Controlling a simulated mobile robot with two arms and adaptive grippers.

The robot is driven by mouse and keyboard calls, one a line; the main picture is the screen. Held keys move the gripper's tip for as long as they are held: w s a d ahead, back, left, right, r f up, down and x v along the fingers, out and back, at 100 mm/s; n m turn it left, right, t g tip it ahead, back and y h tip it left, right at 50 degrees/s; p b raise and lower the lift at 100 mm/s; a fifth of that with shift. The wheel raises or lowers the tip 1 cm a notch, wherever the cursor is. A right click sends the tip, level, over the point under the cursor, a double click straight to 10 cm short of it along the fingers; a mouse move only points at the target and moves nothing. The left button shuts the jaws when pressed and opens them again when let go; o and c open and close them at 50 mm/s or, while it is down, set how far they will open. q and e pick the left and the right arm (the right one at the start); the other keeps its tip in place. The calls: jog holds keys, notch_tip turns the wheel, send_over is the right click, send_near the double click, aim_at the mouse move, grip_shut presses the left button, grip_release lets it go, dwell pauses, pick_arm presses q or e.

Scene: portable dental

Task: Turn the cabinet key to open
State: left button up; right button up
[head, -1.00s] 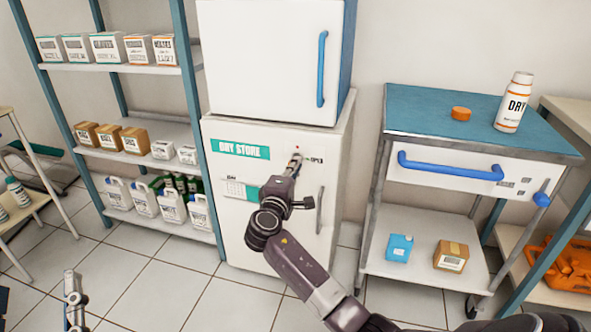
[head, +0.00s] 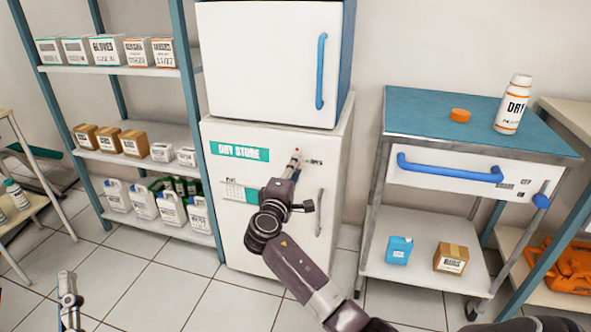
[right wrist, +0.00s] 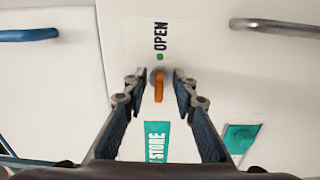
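The white cabinet (head: 225,195) stands in the middle of the head view with a teal DRY STORE label (head: 240,151). My right gripper (head: 295,162) is at its door, beside the OPEN mark (head: 314,162). In the right wrist view, the orange key (right wrist: 158,88) sits in its lock between the fingertips of my right gripper (right wrist: 159,80). A gap shows on each side of the key, so the fingers are open around it. A green dot (right wrist: 160,57) lies between the key and the word OPEN. My left gripper (head: 68,290) is low at the left, far from the cabinet.
The cabinet's grey vertical handle (head: 320,212) is right of my right gripper. A white unit with a blue handle (head: 321,70) stands on top. A stocked shelf (head: 150,150) is at the left, and a blue-topped cart (head: 420,112) at the right. Tiled floor in front is clear.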

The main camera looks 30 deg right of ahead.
jog(key=v, duration=1.2)
